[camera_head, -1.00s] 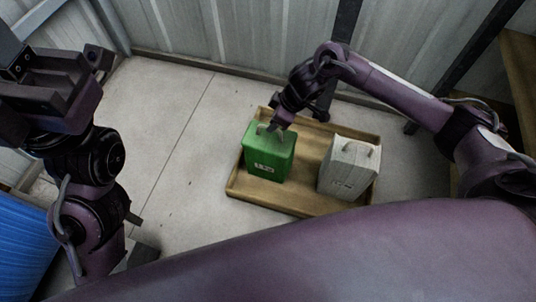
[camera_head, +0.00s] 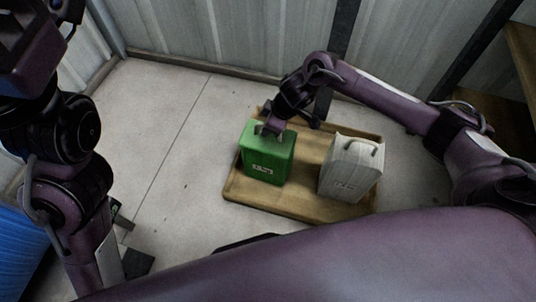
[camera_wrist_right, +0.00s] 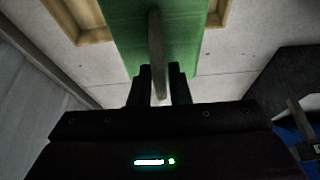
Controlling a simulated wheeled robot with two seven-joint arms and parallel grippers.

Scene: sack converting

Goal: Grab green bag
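The green bag (camera_head: 268,165) stands upright on the left part of a wooden tray (camera_head: 305,206). Its top and pale handle also show in the right wrist view, the green top (camera_wrist_right: 185,38) and the handle (camera_wrist_right: 157,45). My right gripper (camera_head: 270,131) is at the top of the green bag. In the right wrist view its two fingers (camera_wrist_right: 161,82) are apart, one on each side of the handle, with a gap visible at the right finger.
A white bag (camera_head: 350,170) with a handle stands upright on the right side of the tray. A corrugated wall (camera_head: 270,40) runs behind. A wooden shelf (camera_head: 522,50) is at the right and a blue object (camera_head: 20,255) at the lower left. The floor left of the tray is clear.

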